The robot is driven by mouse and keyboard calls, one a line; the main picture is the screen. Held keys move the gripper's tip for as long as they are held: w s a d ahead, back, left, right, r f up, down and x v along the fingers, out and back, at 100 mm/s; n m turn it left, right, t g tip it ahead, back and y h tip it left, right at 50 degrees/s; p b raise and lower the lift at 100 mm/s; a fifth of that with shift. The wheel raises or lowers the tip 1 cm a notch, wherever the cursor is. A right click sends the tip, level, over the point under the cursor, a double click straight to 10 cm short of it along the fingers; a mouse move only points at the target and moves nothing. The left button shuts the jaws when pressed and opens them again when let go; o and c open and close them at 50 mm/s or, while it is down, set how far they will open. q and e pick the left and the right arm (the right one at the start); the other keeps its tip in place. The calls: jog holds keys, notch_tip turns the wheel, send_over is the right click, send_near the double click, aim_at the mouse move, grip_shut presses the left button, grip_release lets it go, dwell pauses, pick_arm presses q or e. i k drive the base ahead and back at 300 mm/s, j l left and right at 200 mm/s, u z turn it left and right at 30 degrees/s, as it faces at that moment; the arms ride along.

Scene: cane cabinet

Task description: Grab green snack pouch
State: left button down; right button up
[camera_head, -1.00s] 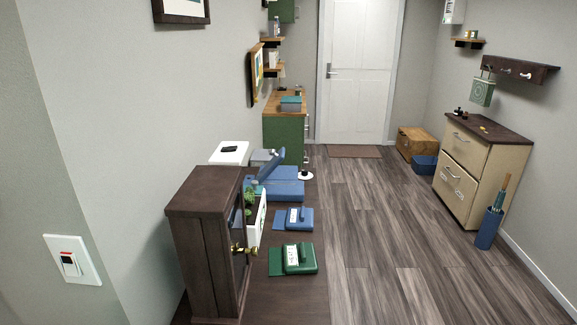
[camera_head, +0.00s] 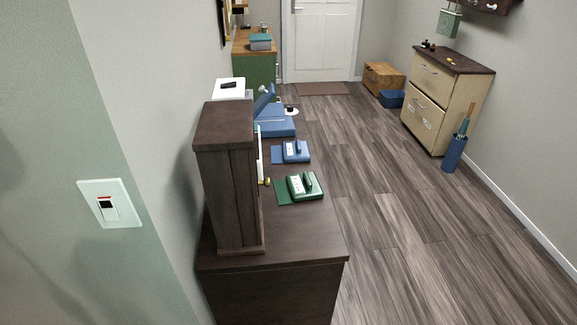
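A dark green item with a pale label (camera_head: 304,188) lies on the near part of the dark brown cabinet top (camera_head: 290,235). It is the only small green item on that top, and I cannot make out whether it is a soft pouch. A similar blue item (camera_head: 294,151) lies just behind it.
A tall dark wooden box (camera_head: 228,180) with a brass knob stands left of the green item. A larger blue object (camera_head: 275,125) is behind. The wooden floor (camera_head: 400,240) right of the cabinet is clear. A beige drawer cabinet (camera_head: 435,100) stands at the right wall.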

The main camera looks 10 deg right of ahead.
aim_at(305, 186)
jog(key=i+l, duration=0.15)
jog(key=l, duration=0.2)
jog(key=i+l, duration=0.15)
jog(key=l, duration=0.25)
jog(key=i+l, duration=0.1)
jog(key=l, duration=0.25)
jog(key=i+l+u, duration=0.1)
jog(key=l, duration=0.25)
jog(key=i, duration=0.05)
